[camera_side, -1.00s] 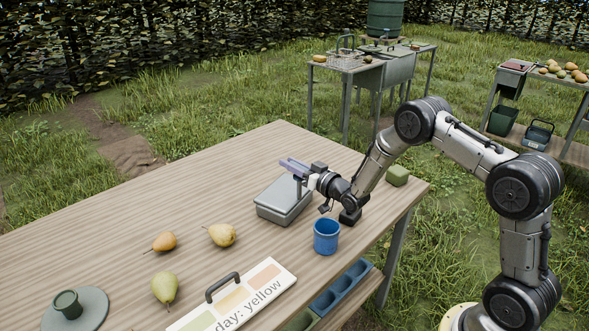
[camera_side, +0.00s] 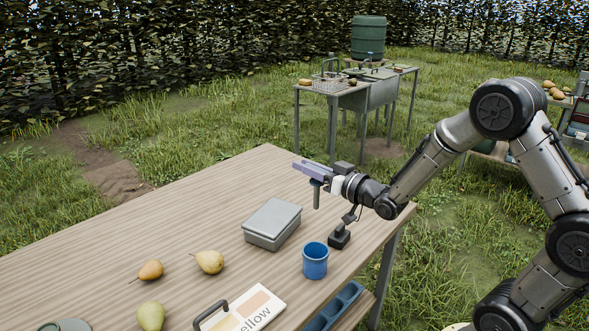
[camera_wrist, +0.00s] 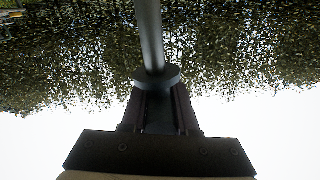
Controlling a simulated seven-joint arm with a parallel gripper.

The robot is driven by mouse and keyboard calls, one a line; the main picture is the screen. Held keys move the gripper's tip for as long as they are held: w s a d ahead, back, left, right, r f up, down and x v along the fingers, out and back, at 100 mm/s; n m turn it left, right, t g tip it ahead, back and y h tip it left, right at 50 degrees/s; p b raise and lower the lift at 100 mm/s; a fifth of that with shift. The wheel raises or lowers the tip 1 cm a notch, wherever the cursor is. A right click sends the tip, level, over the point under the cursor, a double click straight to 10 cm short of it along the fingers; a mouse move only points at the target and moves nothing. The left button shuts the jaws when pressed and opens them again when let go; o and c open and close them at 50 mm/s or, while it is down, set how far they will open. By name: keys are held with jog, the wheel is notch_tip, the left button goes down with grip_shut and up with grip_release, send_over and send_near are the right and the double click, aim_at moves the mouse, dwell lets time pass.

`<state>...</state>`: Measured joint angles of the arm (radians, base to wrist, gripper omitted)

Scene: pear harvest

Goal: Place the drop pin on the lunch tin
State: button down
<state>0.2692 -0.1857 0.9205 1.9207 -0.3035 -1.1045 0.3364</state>
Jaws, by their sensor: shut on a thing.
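The lunch tin (camera_side: 270,226) is a closed grey box lying flat on the wooden table. My gripper (camera_side: 313,170) is level above the table, up and to the right of the tin in the side view. It is shut on the drop pin (camera_side: 317,196), a grey rod that hangs down from the fingers, apart from the tin. In the wrist view the pin (camera_wrist: 150,35) runs up from between the fingers (camera_wrist: 158,100), with a round collar at the fingertips. The tin is not in the wrist view.
Pears (camera_side: 209,262) and a handled sign board (camera_side: 262,308) lie nearer the front left. The table (camera_side: 210,215) behind the tin is clear.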

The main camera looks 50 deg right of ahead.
jog(key=shift+s+a+r, duration=0.1)
jog(key=shift+s+r, duration=0.25)
jog(key=shift+s, duration=0.4)
jog(key=shift+w+r, duration=0.2)
jog(key=shift+r, duration=0.05)
jog(key=w+d+f, duration=0.1)
jog(key=w+f, duration=0.3)
jog(key=w, duration=1)
jog(key=w+d+f, duration=0.1)
jog(key=w+f, duration=0.4)
jog(key=f, duration=0.4)
jog(key=shift+f, duration=0.15)
jog(key=c, duration=0.7)
grip_release()
